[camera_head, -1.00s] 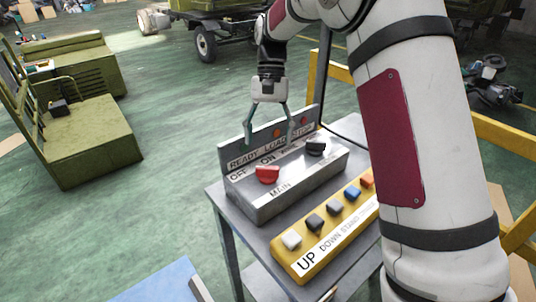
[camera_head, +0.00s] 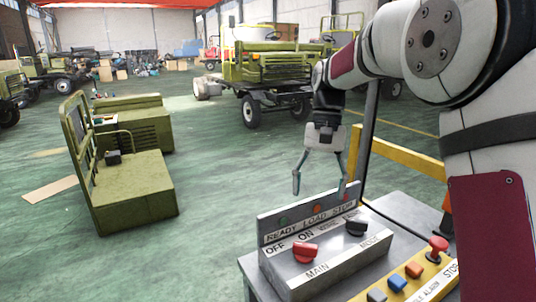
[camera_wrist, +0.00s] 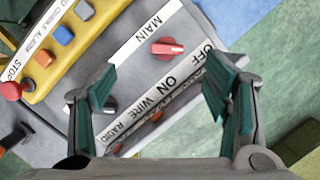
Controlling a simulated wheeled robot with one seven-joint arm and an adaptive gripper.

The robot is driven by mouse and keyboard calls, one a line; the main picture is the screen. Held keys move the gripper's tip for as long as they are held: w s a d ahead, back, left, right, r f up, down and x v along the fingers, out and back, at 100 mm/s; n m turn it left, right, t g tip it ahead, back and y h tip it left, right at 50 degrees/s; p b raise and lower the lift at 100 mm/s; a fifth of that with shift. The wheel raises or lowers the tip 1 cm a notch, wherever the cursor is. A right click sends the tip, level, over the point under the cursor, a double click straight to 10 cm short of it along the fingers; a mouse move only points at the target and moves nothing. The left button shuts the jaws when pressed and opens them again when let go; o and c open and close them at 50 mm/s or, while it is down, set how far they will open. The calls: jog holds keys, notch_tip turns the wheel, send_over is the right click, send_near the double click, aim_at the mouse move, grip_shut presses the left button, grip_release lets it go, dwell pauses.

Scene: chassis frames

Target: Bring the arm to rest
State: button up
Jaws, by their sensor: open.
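My gripper (camera_head: 320,183) is open and empty, pointing down above the back of the grey control box (camera_head: 325,268) in the head view. Its fingers also show spread wide in the wrist view (camera_wrist: 160,100). The box carries a red MAIN knob (camera_head: 305,252) beside the OFF and ON labels, and a black knob (camera_head: 356,225) to its right. In the wrist view, the red knob (camera_wrist: 167,47) lies beyond the gap between the fingers. My arm reaches in from the right, bent at the elbow.
A yellow button box (camera_head: 428,284) with a red stop button (camera_head: 437,249) stands beside the control box on a grey table (camera_head: 411,218). A yellow rail (camera_head: 400,152) runs behind. Green vehicle parts (camera_head: 125,190) and a truck (camera_head: 283,75) stand on the floor further off.

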jog(key=s+d+r+n+t, duration=0.1)
jog(key=s+r+t, duration=0.15)
jog(key=s, duration=0.45)
jog(key=s+d+r+n+t, duration=0.1)
jog(key=s+d+r+t, duration=0.1)
jog(key=s+r, duration=0.35)
jog(key=s+d+f+n+t+h, duration=0.1)
jog(key=s+f+t, duration=0.2)
jog(key=s, duration=1.2)
notch_tip(320, 180, down, 3)
jog(key=shift+d+f, duration=0.1)
jog(key=shift+d, duration=0.1)
jog(key=shift+t, duration=0.25)
